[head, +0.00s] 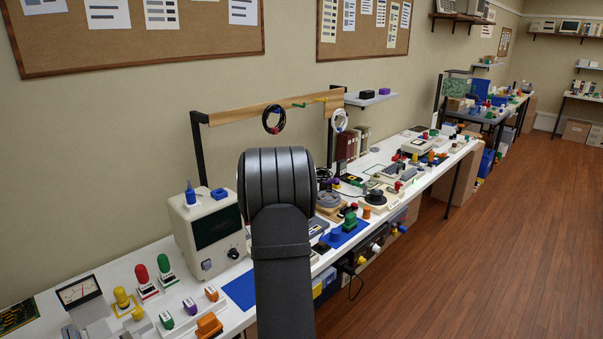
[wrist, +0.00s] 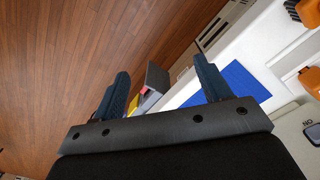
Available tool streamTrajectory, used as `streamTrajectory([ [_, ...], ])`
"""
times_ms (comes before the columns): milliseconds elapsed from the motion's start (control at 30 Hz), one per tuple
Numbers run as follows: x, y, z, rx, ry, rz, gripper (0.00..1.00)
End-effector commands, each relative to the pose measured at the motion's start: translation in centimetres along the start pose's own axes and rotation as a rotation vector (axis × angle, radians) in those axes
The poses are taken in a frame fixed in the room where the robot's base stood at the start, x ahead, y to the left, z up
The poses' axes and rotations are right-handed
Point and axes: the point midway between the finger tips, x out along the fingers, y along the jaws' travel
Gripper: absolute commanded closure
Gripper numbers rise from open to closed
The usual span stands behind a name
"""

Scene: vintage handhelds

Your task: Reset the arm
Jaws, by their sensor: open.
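My arm rises through the middle of the head view, dark and thick, in front of the long white workbench (head: 181,303). My gripper is hidden behind it in that view. In the wrist view my gripper (wrist: 158,88) shows two blue fingers spread wide apart, with nothing between them but the background. It is open and empty, above the bench's front edge and the wooden floor (wrist: 70,50). A blue mat (wrist: 232,84) lies on the bench beyond the right finger; it also shows in the head view (head: 240,289).
A cream oscilloscope-like unit (head: 190,244) stands on the bench just left of my arm. Colored knobbed parts (head: 164,268) and an analog meter (head: 79,292) are at the lower left. More devices crowd the bench to the right. The wooden floor (head: 480,250) at right is clear.

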Motion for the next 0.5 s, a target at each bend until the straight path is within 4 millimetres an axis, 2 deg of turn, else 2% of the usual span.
streamTrajectory([
  [500,-3.5,-9.8,-2.2,-0.132,-0.003,0.001,0.30],
])
